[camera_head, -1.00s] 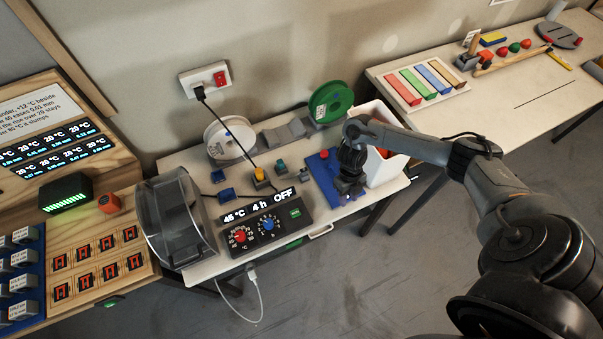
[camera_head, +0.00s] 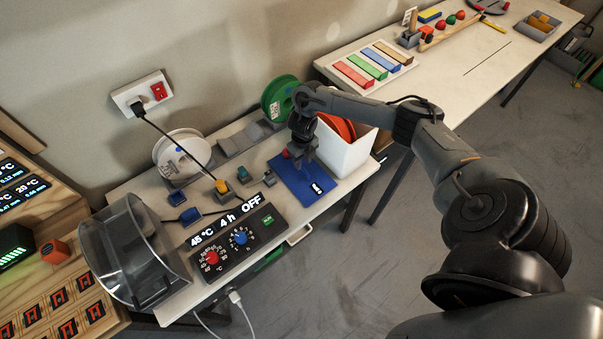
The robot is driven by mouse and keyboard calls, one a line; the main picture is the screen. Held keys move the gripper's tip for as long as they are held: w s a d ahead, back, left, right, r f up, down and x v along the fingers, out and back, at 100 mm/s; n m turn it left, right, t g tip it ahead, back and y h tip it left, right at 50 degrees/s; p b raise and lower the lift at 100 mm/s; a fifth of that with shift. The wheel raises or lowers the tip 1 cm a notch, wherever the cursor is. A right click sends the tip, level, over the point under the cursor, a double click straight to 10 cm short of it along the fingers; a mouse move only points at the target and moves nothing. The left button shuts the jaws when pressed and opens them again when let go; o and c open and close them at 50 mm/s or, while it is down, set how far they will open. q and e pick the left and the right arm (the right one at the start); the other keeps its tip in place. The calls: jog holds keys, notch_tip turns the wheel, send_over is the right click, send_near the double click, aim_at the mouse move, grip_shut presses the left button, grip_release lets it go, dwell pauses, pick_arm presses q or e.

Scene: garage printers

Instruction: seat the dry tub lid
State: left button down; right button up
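A clear, grey-tinted curved shell (camera_head: 128,262) stands at the left end of the small white table, beside the dryer control panel (camera_head: 228,238). It looks like the dry tub or its lid; I cannot tell whether it is one part or two, or how the lid sits. The panel reads 45 °C, 4 h, OFF. My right gripper (camera_head: 302,158) points down over the back part of a blue mat (camera_head: 292,190), far to the right of the shell. Its fingers are small and dark, so I cannot tell whether it is open. My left gripper is out of view.
A small red part (camera_head: 287,154) is close beside my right gripper. A white bin (camera_head: 345,150) with orange-red contents stands right of it. A green spool (camera_head: 279,98) and a white spool (camera_head: 182,157) stand behind. A black cable crosses the table from the wall socket (camera_head: 143,93).

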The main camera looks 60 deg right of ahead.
jog(key=f, duration=0.4)
jog(key=shift+a+f+b, duration=0.2)
jog(key=shift+f+b, duration=0.1)
jog(key=shift+f, duration=0.1)
jog(key=shift+w, duration=0.1)
grip_shut()
